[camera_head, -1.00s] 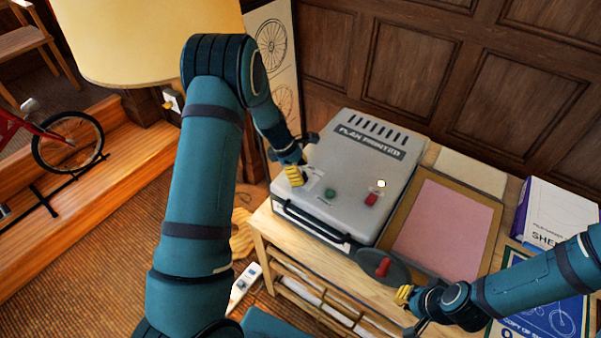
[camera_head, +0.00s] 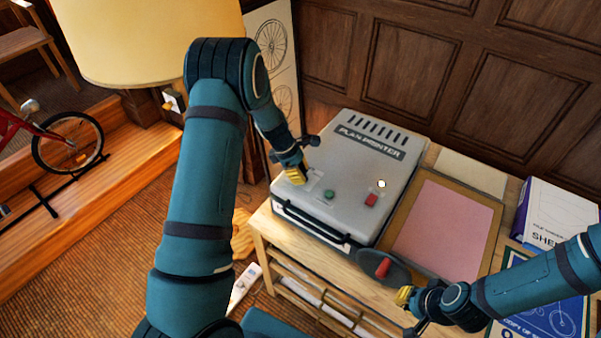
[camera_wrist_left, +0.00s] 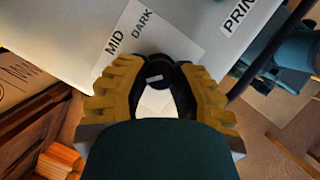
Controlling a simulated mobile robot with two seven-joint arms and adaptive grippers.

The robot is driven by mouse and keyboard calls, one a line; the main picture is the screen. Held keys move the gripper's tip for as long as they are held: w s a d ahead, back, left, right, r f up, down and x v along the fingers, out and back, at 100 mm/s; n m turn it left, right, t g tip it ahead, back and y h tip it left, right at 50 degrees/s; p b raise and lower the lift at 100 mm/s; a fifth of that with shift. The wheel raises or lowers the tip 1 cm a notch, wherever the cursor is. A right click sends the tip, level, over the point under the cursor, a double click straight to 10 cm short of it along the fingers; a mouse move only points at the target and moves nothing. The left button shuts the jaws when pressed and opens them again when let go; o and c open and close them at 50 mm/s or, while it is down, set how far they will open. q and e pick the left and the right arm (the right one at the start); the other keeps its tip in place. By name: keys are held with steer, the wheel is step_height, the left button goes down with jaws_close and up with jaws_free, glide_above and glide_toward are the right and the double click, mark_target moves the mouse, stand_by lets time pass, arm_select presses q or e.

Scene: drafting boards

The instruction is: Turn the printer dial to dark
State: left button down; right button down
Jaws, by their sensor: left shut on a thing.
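The grey plan printer (camera_head: 350,165) stands on the wooden table. My left gripper (camera_head: 297,176) is at the printer's front left corner. In the left wrist view its yellow fingers (camera_wrist_left: 162,95) are shut around the black dial (camera_wrist_left: 158,72), which bears a short white mark. Beyond the dial, the white label (camera_wrist_left: 150,42) reads MID and DARK; I cannot tell exactly where the mark points. In the head view the gripper hides the dial. My right gripper (camera_head: 404,297) is near the table's front edge, beside a dark oval piece with a red handle (camera_head: 382,267); its opening is unclear.
A green button (camera_head: 329,194), a red switch (camera_head: 371,199) and a small lit lamp (camera_head: 381,183) are on the printer's top. A framed pink sheet (camera_head: 445,225) lies to its right. A white and purple box (camera_head: 555,212) stands farther right.

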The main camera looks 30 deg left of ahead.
arm_select(q)
steer(key=m, duration=0.2)
steer(key=m+g, duration=0.1)
steer(key=m, duration=0.1)
steer(key=shift+w+f+g+b, duration=0.1)
steer(key=shift+g+b, duration=0.2)
steer(key=m+g, duration=0.1)
steer(key=m, duration=0.2)
steer(key=m+g+b, duration=0.1)
steer(key=m, duration=0.1)
steer(key=shift+m, duration=0.4)
steer(key=m, duration=0.2)
steer(key=m+g+y+b, duration=0.1)
steer(key=m, duration=0.1)
steer(key=shift+w+y, duration=0.1)
steer(key=shift+y, duration=0.2)
steer(key=m+y, duration=0.1)
steer(key=m, duration=0.1)
steer(key=m+g, duration=0.1)
steer(key=m, duration=0.2)
steer(key=shift+d+y+b, duration=0.15)
steer(key=shift+y+b, duration=0.25)
steer(key=shift+m, duration=0.3)
steer(key=c, duration=0.7)
jaws_free()
